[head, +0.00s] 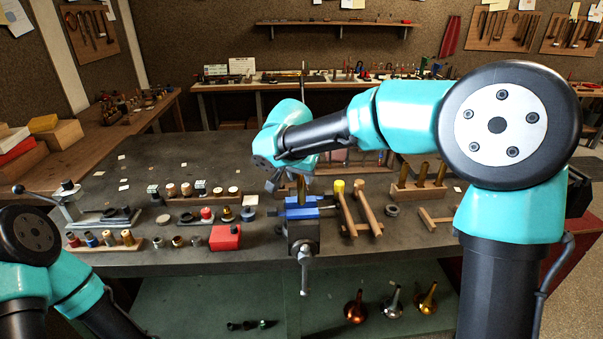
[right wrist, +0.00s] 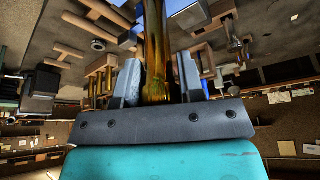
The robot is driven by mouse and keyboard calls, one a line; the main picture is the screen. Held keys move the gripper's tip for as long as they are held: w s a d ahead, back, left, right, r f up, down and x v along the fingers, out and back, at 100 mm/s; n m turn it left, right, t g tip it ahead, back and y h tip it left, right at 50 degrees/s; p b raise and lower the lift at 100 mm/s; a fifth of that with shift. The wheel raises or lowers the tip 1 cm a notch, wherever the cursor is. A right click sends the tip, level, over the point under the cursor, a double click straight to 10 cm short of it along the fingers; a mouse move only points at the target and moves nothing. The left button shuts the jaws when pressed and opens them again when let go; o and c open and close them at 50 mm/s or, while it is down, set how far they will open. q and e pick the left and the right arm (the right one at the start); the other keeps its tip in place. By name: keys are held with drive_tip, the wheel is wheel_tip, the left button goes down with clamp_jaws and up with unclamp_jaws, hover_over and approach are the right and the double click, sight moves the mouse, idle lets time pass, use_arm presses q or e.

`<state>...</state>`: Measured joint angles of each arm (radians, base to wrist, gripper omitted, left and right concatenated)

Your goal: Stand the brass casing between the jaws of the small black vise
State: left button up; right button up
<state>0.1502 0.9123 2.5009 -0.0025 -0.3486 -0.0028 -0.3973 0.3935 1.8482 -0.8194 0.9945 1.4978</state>
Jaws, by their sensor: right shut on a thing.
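The small black vise (head: 304,236) is at the front edge of the bench, with blue jaws (head: 300,212) on top. My right gripper (head: 297,184) is just above the jaws, shut on the brass casing (head: 301,189). The casing is upright, its lower end at the blue jaws; I cannot tell whether it is between them or just above. In the right wrist view the brass casing (right wrist: 155,55) runs between the two grey fingers (right wrist: 156,82), and blue jaw (right wrist: 181,6) shows beside its far end. My left gripper is out of view.
A wooden rack (head: 361,212) with a yellow top piece stands right of the vise. A block with several brass tubes (head: 420,190) is farther right. A red box (head: 225,238) and rows of small parts lie left. The bench's back left is mostly clear.

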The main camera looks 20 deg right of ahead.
sight(301, 196)
drive_tip(key=shift+f, duration=1.8)
drive_tip(key=shift+f, duration=0.1)
idle(0.5)
drive_tip(key=shift+f, duration=1.65)
drive_tip(key=o, duration=1.1)
drive_tip(key=v, duration=1.7)
drive_tip(key=shift+r, duration=0.2)
drive_tip(key=shift+f, duration=0.15)
